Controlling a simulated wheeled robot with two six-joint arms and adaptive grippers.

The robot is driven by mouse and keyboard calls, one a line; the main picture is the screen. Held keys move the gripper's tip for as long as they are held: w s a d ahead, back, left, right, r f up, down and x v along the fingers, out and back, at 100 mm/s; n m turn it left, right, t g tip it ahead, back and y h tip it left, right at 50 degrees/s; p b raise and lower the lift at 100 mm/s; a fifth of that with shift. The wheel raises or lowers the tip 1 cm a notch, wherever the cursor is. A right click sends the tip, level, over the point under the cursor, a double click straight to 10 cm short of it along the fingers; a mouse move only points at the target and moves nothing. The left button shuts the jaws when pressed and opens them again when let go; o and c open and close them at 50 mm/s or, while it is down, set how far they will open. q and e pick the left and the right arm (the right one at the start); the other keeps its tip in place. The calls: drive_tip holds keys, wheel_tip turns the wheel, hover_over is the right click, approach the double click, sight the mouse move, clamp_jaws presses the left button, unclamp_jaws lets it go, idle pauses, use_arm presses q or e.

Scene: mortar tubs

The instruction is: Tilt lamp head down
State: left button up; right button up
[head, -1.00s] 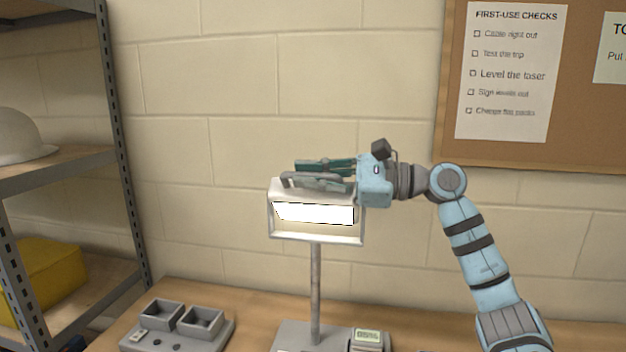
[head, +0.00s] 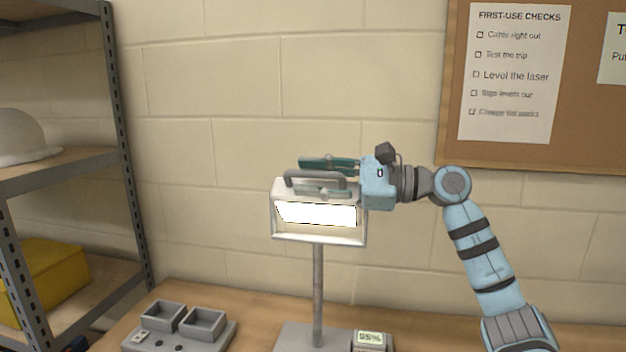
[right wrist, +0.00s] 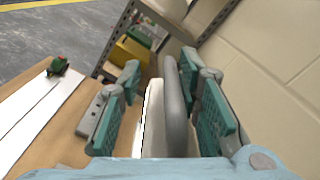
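The work lamp has a white head (head: 281,190) with a lit panel facing forward, on a grey pole (head: 318,290). A grey carry handle (head: 315,174) arches over the top of the head. My right gripper (head: 302,176) reaches in from the right at the handle, one teal finger behind it and one in front. In the right wrist view the handle (right wrist: 175,110) and the white head edge (right wrist: 153,115) lie between the spread fingers, with gaps on both sides. The gripper is open. My left gripper is out of view.
A grey twin-pocket tray (head: 205,322) stands left of the lamp's base (head: 295,337), and a unit with a 95% display (head: 370,338) stands at its right. A shelf rack (head: 127,150) stands at the left, a block wall behind. The space above the lamp is clear.

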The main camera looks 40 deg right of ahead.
wheel_tip(320, 180, up, 10)
idle(0.4)
